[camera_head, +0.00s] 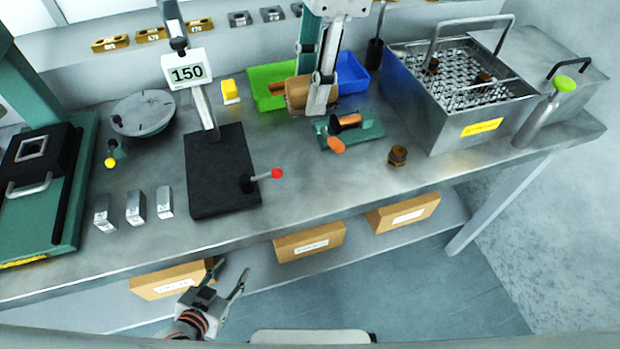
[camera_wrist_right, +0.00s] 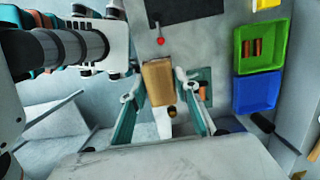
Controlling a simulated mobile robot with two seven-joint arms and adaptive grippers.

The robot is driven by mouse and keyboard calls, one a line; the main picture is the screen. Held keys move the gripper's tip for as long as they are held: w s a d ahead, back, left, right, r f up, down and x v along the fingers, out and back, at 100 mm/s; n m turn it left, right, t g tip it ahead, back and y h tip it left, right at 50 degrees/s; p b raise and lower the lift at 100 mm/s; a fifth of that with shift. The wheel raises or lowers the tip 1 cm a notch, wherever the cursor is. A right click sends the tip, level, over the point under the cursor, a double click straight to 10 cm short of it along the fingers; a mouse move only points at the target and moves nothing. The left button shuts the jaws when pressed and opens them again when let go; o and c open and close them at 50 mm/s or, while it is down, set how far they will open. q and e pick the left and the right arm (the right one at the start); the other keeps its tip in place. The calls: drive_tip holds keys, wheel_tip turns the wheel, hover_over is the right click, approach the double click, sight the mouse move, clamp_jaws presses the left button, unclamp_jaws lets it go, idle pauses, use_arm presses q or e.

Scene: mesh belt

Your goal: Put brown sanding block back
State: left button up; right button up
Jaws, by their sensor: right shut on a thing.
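My right gripper (camera_head: 314,98) comes down from the top in the head view and is shut on the brown sanding block (camera_head: 296,90). In the right wrist view the block (camera_wrist_right: 158,80) lies between the two fingers. It appears over the bench, in front of the green bin (camera_head: 262,73) and blue bin (camera_head: 353,72); its height above the bench is hard to tell. The block hides part of the bins. My left gripper (camera_head: 223,279) is open and empty, low in front of the bench's front edge.
A green fixture (camera_head: 365,137) with copper-coloured cylinders stands just in front of the right gripper. A black pad (camera_head: 218,165) with a red-knobbed lever is to the left, a yellow block (camera_head: 230,91) behind. A metal basket tank (camera_head: 450,120) is at right. Cardboard boxes (camera_head: 310,242) sit below.

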sight(309, 183)
wheel_tip(309, 183, down, 19)
drive_tip(key=shift+f, duration=0.2)
idle(0.3)
drive_tip(key=shift+f, duration=0.1)
drive_tip(key=o, duration=1)
drive_tip(key=shift+o, duration=0.2)
drive_tip(key=shift+w+d+r, duration=0.1)
drive_tip(key=shift+r, duration=0.25)
wheel_tip(309, 183, up, 12)
drive_tip(key=d, duration=0.1)
drive_tip(key=shift+w+d+f, duration=0.2)
drive_tip(key=shift+d+f, duration=0.05)
drive_tip(key=shift+d, duration=0.05)
